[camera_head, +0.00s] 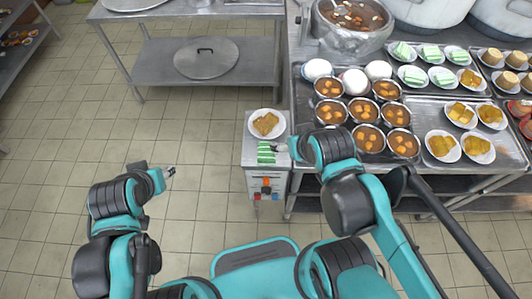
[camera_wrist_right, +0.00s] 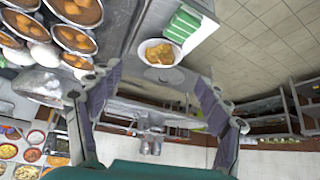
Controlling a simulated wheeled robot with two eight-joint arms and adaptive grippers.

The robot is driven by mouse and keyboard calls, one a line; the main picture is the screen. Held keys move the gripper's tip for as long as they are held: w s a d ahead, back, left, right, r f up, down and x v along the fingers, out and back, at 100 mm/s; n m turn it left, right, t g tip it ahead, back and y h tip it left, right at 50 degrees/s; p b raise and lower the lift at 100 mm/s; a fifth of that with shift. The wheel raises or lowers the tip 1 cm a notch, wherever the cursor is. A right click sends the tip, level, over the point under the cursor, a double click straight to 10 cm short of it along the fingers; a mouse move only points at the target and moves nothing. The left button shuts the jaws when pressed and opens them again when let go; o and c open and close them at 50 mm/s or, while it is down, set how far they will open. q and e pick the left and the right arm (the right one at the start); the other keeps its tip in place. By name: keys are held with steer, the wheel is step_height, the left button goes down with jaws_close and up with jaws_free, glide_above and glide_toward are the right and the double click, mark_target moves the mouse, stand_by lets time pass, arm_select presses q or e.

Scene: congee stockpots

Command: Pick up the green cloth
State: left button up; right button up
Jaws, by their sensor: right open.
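The green cloth (camera_head: 266,152) lies on a small steel stand, with white bands showing between its green parts. It also shows in the right wrist view (camera_wrist_right: 183,24) as a green bundle on the grey top. My right gripper (camera_head: 281,148) is just right of the cloth in the head view, close to it; contact cannot be told. In the wrist view its fingers (camera_wrist_right: 160,76) are spread apart with nothing between them. My left gripper (camera_head: 171,172) is over the floor at the left, away from the cloth; its small fingers do not show clearly whether they are apart.
A plate of yellow-brown food (camera_head: 265,124) sits beside the cloth on the stand (camera_head: 250,157). Right of it, a steel counter holds several soup bowls (camera_head: 331,112), white eggs or bowls (camera_head: 354,81) and food plates (camera_head: 443,146). A steel table (camera_head: 150,47) stands back left. Floor at left is clear.

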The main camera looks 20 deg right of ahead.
steer(key=m+g, duration=0.3)
steer(key=g, duration=0.4)
glide_above(266, 152)
steer(key=f, duration=1)
steer(key=shift+w+d+f+p, duration=0.2)
steer(key=shift+w+d+p, duration=0.1)
steer(key=shift+d+p, duration=0.1)
steer(key=shift+a+f, duration=0.15)
steer(key=shift+f, duration=0.55)
steer(key=f+b, duration=0.1)
steer(key=f, duration=0.1)
steer(key=f+b, duration=0.1)
steer(key=f, duration=0.2)
steer(key=f+b, duration=0.1)
steer(key=f, duration=0.1)
steer(key=shift+s+a+f+b, duration=0.15)
steer(key=shift+s+f+b, duration=0.05)
steer(key=shift+s+b, duration=0.1)
steer(key=shift+r, duration=0.1)
steer(key=c, duration=1.3)
steer(key=shift+r, duration=0.1)
steer(key=shift+c, duration=0.2)
